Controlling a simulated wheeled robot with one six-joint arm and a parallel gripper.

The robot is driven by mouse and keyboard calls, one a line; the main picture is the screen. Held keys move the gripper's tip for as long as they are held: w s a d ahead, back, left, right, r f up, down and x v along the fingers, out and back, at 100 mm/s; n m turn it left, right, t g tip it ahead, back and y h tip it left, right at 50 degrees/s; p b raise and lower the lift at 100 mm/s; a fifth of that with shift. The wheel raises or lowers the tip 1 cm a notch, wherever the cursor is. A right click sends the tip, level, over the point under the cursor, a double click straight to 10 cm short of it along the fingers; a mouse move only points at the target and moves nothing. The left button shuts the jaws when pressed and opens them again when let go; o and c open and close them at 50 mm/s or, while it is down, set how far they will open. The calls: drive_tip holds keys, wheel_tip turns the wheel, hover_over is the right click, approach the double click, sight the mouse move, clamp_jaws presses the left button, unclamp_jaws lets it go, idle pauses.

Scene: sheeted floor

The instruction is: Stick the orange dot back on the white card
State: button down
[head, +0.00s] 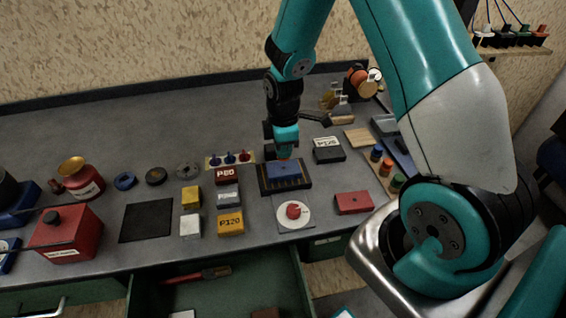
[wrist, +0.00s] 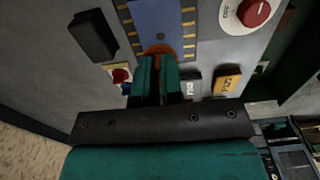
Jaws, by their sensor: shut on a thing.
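My gripper (head: 284,152) points down over a blue panel (head: 283,170) on a black board with yellow marks (head: 302,185). In the wrist view my gripper's fingers (wrist: 157,60) are close together, shut on the orange dot (wrist: 158,49). The dot is over the lower end of the blue panel (wrist: 158,20); the fingers hide part of it. I cannot tell whether it touches the panel. I cannot clearly make out a white card in either view.
A white dial with a red knob (head: 293,212) is in front of the board, beside a red box (head: 353,202). Blocks marked P80 (head: 227,175) and P120 (head: 231,222) are to the left. A drawer (head: 215,290) is open below the front edge.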

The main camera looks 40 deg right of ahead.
drive_tip(key=shift+r+p, duration=1.75)
drive_tip(key=shift+r, duration=0.45)
drive_tip(key=shift+f, duration=0.1)
